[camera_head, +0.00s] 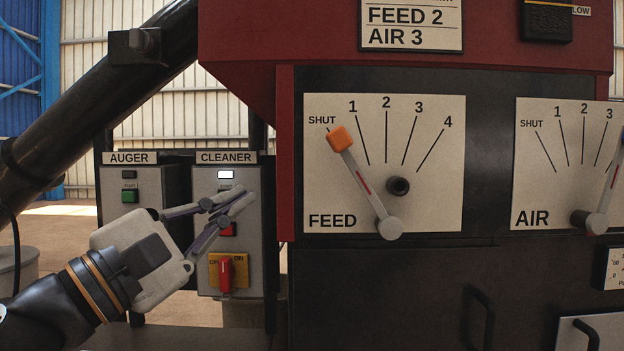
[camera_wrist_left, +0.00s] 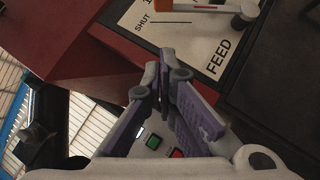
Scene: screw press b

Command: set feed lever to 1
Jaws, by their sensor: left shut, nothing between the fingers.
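The feed lever (camera_head: 362,183) is a grey bar with an orange knob, pivoting at the bottom of the white FEED plate (camera_head: 440,205). Its knob lies at the SHUT line, left of the line marked 1. My left gripper (camera_head: 248,192) is shut and empty, in front of the CLEANER box and left of the FEED plate, apart from the lever. In the left wrist view the shut fingers (camera_wrist_left: 163,75) point toward the FEED plate (camera_wrist_left: 170,30), where part of the lever (camera_wrist_left: 215,8) shows at the top edge. My right gripper is not in view.
The CLEANER box (camera_head: 205,250) and the AUGER box (camera_head: 125,220) with buttons stand at the left. The AIR plate (camera_head: 545,185) with its own lever (camera_head: 605,195) is at the right. A dark round stub (camera_head: 398,186) sticks out of the FEED plate. A red hood (camera_head: 240,50) overhangs above.

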